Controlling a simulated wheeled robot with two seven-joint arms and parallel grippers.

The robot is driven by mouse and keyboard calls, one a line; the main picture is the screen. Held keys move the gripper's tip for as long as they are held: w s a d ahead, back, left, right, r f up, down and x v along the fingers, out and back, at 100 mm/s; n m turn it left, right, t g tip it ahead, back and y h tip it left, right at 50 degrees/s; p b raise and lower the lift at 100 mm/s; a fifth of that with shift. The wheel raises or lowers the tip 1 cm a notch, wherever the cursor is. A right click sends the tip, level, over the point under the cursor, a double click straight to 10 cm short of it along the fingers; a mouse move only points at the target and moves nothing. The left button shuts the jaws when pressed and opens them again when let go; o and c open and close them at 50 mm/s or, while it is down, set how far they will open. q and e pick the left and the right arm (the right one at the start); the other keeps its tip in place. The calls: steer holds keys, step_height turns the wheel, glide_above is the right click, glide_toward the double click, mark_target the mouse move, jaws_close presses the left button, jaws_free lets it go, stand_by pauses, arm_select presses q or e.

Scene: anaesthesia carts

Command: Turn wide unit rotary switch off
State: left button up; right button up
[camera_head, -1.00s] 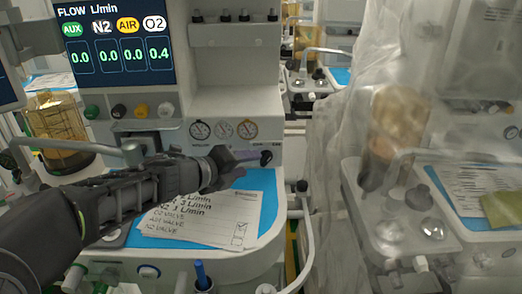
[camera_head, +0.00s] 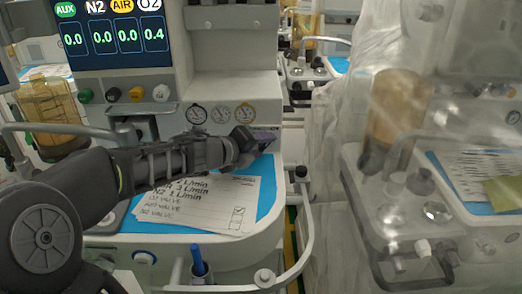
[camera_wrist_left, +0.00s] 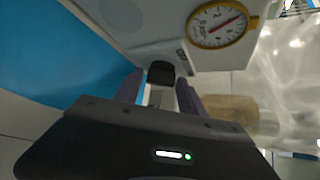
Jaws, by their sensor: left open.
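The wide unit is the grey anaesthesia cart with the flow display (camera_head: 115,35). In the left wrist view its switch shows as a black knob (camera_wrist_left: 161,72) on the pale panel below a yellow-rimmed gauge. My left gripper (camera_head: 272,141) is at the panel's lower right, below the small gauges, and covers the knob in the head view. In the left wrist view the gripper (camera_wrist_left: 160,88) is open, with its two fingers pointing at the knob, one to each side. Whether they touch it cannot be told. My right gripper is out of view.
A printed sheet (camera_head: 195,205) lies on the blue work surface under my left arm. A white rail (camera_head: 304,235) curves round the cart's right front. A second cart (camera_head: 400,225) under clear plastic stands at the right.

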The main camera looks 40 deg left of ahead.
arm_select(q)
steer(key=shift+w, duration=0.1)
steer(key=shift+c, duration=0.5)
jaws_close()
steer(key=shift+f+t+h+b, duration=0.3)
steer(key=shift+f+b, duration=0.05)
steer(key=shift+b, duration=0.8)
steer(key=shift+r+n, duration=0.15)
steer(key=shift+n, duration=0.15)
steer(key=shift+r, duration=0.1)
steer(key=shift+o, duration=0.5)
jaws_free()
steer(key=shift+r, duration=0.1)
steer(key=p+v, duration=0.2)
steer(key=v, duration=0.5)
steer(key=shift+a+p, duration=0.1)
steer(key=shift+p, duration=0.25)
steer(key=shift+s, duration=0.5)
